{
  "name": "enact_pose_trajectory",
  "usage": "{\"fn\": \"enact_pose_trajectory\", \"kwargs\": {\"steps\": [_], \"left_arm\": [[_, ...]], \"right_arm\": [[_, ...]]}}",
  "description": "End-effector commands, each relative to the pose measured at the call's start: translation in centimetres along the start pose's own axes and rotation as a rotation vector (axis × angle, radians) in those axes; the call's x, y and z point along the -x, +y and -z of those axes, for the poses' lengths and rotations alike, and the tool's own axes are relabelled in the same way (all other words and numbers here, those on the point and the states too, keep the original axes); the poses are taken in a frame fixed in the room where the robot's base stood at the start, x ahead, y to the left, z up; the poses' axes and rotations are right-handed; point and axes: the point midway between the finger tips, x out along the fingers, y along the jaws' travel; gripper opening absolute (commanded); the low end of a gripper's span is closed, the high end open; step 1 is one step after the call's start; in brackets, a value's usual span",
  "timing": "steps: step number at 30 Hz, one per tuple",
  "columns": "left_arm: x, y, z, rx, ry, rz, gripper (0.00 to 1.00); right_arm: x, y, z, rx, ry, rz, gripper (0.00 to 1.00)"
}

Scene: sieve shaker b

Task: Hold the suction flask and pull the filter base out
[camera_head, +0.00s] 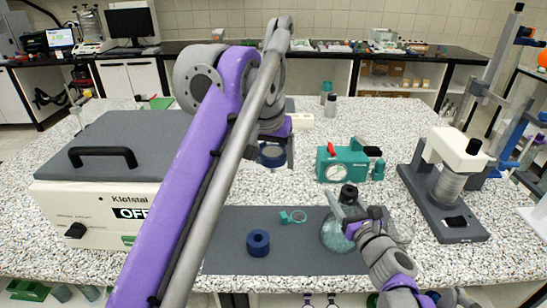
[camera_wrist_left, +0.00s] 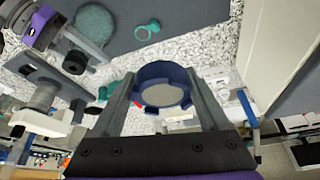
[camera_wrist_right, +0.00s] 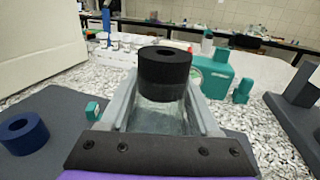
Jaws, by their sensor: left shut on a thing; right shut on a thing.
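The suction flask (camera_head: 338,238), clear glass with a black stopper (camera_wrist_right: 163,72) that has a hole in its top, stands upright on the grey mat at the right. My right gripper (camera_head: 358,216) is shut on the flask's neck, just below the stopper; the right wrist view shows the fingers on both sides of the glass (camera_wrist_right: 160,116). My left gripper (camera_wrist_left: 165,92) is shut on a blue round piece with a pale grey disc, seemingly the filter base (camera_wrist_left: 165,75). In the head view this piece (camera_head: 272,154) is held above the table, well apart from the flask.
A blue ring (camera_head: 258,243) and a small teal clamp (camera_head: 292,217) lie on the grey mat (camera_head: 305,258). A teal pump with a gauge (camera_head: 340,164) stands behind the flask. A large boxy machine (camera_head: 95,212) is at left, a white-headed stand (camera_head: 452,150) at right.

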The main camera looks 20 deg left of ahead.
Motion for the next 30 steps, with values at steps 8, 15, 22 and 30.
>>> {"fn": "enact_pose_trajectory", "kwargs": {"steps": [8, 15, 22, 30], "left_arm": [[0.0, 0.0, 0.0, 0.0, 0.0, 0.0, 0.2], [0.0, 0.0, 0.0, 0.0, 0.0, 0.0, 0.2], [0.0, 0.0, 0.0, 0.0, 0.0, 0.0, 0.2], [0.0, 0.0, 0.0, 0.0, 0.0, 0.0, 0.2]], "right_arm": [[0.0, 0.0, 0.1, 0.001, 0.001, 0.001, 0.98], [0.0, 0.0, 0.0, 0.0, 0.0, 0.0, 0.98], [1.9, -0.1, 0.0, 0.001, 0.0, 0.002, 0.98], [7.6, -0.1, 0.1, 0.002, 0.001, 0.003, 0.98]]}}
